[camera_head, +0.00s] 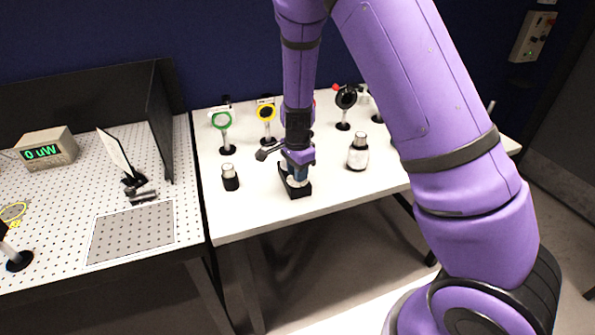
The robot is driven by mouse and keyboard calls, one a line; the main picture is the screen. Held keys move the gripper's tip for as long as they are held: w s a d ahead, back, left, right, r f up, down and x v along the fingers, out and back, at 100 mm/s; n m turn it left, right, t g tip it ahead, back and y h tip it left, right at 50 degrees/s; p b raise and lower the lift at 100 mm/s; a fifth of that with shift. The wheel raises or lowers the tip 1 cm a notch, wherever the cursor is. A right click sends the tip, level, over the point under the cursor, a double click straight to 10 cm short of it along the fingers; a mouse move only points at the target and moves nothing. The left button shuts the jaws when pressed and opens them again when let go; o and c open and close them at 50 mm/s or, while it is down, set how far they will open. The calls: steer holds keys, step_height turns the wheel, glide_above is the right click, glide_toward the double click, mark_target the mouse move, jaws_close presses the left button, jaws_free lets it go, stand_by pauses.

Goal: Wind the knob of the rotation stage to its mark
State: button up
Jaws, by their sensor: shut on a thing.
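The rotation stage (296,189) stands on the white table near its front middle. It shows a black base and a small blue part just below my gripper. My gripper (298,164) points down over the stage from above and is shut on its knob. The gripper and wrist cover the knob, and its mark cannot be seen from here.
Green-rimmed (221,120), yellow-rimmed (266,112) and black (346,97) optics on posts stand behind. A perforated board with a power meter (46,149) lies left.

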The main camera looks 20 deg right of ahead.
steer(key=shift+m, duration=0.3)
steer(key=o, duration=0.9)
steer(key=shift+o, duration=0.2)
steer(key=shift+r, duration=0.1)
step_height(320, 180, up, 11)
steer(key=shift+f, duration=0.2)
steer(key=s+d+r+n+t+y, duration=0.1)
steer(key=s+d+r+n+t, duration=0.15)
steer(key=s+r+n, duration=0.6)
steer(key=s+d+r+n+t+y, duration=0.1)
steer(key=s+d+r+n, duration=0.2)
steer(key=s+r, duration=0.95)
steer(key=s+d+r+n+t+h, duration=0.1)
steer(key=s+n, duration=0.3)
steer(key=s, duration=0.4)
steer(key=shift+s+r+t+h, duration=0.35)
steer(key=shift+r+h, duration=0.15)
steer(key=shift+r, duration=0.1)
